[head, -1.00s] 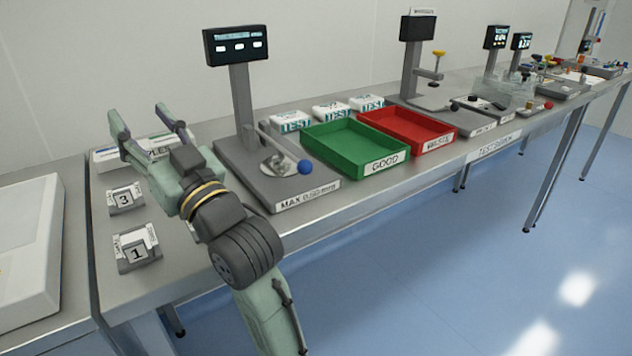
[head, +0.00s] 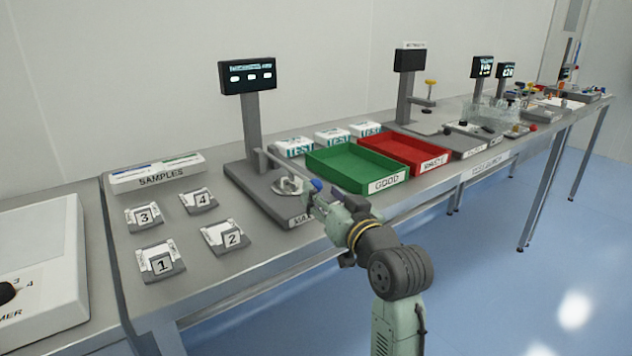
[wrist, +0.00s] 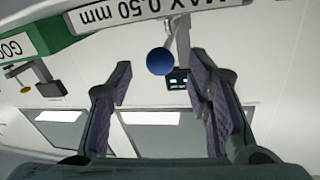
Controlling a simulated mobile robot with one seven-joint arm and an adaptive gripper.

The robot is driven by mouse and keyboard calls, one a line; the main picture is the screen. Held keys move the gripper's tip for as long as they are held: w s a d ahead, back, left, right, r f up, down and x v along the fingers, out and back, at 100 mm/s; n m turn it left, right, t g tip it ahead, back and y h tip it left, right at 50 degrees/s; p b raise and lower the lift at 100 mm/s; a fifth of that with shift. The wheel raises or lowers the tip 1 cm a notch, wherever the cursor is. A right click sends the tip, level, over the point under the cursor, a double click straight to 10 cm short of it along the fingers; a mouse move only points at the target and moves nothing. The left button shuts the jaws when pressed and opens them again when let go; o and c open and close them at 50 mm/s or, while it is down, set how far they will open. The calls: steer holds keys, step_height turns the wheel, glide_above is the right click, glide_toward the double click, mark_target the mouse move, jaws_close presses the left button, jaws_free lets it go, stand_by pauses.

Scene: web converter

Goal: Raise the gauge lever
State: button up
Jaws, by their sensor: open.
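The gauge lever (head: 287,169) is a thin grey arm ending in a blue ball knob, on the thickness gauge (head: 258,192) with its post and dark display. The blue knob (wrist: 160,61) shows in the wrist view between the tips of the two fingers, beyond them and apart from the left one. My gripper (wrist: 163,85) is open and empty, its purple-padded fingers either side of the knob's line. In the head view my gripper (head: 318,200) is at the gauge's front edge by the knob (head: 317,185), and my wrist partly hides its fingers and the gauge label.
The green GOOD tray (head: 390,184) stands just right of the gauge, with the red tray (head: 436,162) beyond. Numbered sample holders (head: 163,264) and a SAMPLES box (head: 157,177) lie to the left. Floor space in front of the bench is free.

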mark_target(319, 189)
steer(key=shift+p+x, duration=0.4)
steer(key=shift+x, duration=1.9)
jaws_close()
